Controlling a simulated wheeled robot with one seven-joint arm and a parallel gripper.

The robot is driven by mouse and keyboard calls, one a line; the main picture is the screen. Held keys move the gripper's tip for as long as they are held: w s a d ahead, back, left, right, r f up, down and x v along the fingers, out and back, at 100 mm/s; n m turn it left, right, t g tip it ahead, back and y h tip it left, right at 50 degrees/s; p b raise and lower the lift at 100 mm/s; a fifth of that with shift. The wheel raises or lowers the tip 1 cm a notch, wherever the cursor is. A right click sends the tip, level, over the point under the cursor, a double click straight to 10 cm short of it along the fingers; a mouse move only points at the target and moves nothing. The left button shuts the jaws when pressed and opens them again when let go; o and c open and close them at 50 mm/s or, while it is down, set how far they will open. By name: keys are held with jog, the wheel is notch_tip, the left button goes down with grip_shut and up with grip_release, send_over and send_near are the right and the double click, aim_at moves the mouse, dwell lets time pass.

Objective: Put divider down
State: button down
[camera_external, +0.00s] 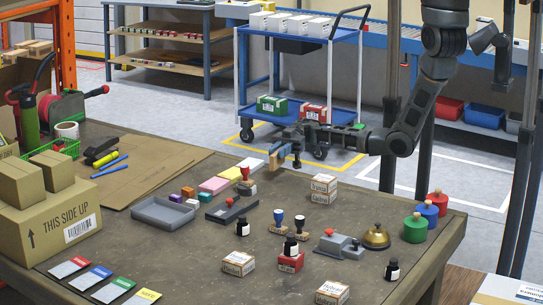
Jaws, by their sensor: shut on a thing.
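My gripper (288,157) is over the back part of the brown table, reached by my arm coming from the right. It is shut on a small thin piece with tan and blue-grey parts, which I take to be the divider (275,159). The piece looks upright and seems held above the table top; its lower edge is hard to make out at this size. A shallow grey tray (148,219) and a narrow dark tray (218,218) lie on the table to the left and in front of my gripper.
Small boxes (323,189), stamps (300,228), dark bottles (392,272), a brass bell (376,237) and coloured knobbed cylinders (415,229) stand on the table's right half. Cartons (62,228) stand at left. A blue cart (244,75) stands behind. Bare table lies around the front middle.

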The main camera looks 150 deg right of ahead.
aim_at(278, 165)
jog(key=shift+w+f, duration=0.1)
jog(key=shift+f, duration=1.75)
jog(key=shift+f, duration=0.15)
jog(key=c, duration=1)
grip_release()
jog(key=shift+f, duration=0.15)
jog(key=shift+f+b, duration=0.1)
jog(key=shift+b, duration=0.4)
jog(key=s, duration=0.7)
jog(key=shift+s+d+r+b, duration=0.3)
jog(key=shift+s+d, duration=0.05)
jog(key=shift+s, duration=0.05)
